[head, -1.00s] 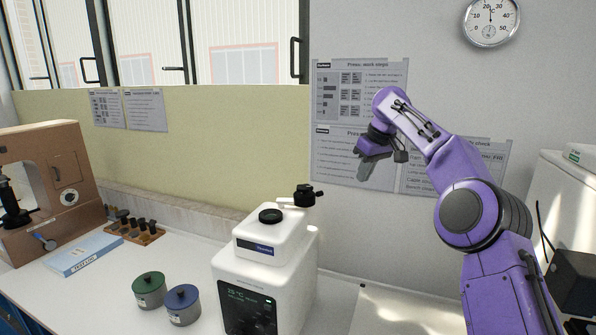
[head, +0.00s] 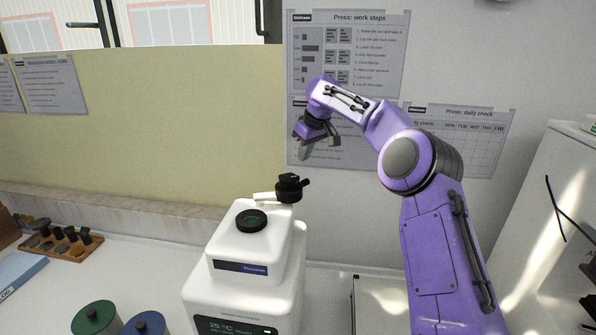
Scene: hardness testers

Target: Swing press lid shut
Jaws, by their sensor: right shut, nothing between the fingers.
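The white press (head: 246,265) stands on the bench at the lower middle, with a lit display on its front. On its top is a round dark opening or cap (head: 251,221); I cannot tell which. The black-knobbed lid part (head: 289,188) sits on a short white arm behind and to the right of it, apart from the round top. My right gripper (head: 303,152) is shut and empty, in the air above and behind the press, in front of the wall sheets. It does not touch the lid part. My left gripper is not in view.
A green-lidded pot (head: 95,316) and a blue-lidded pot (head: 145,324) stand left of the press. A wooden rack (head: 62,243) with dark pieces lies farther left. A white cabinet (head: 545,215) stands at the right. Paper sheets (head: 345,50) hang on the wall.

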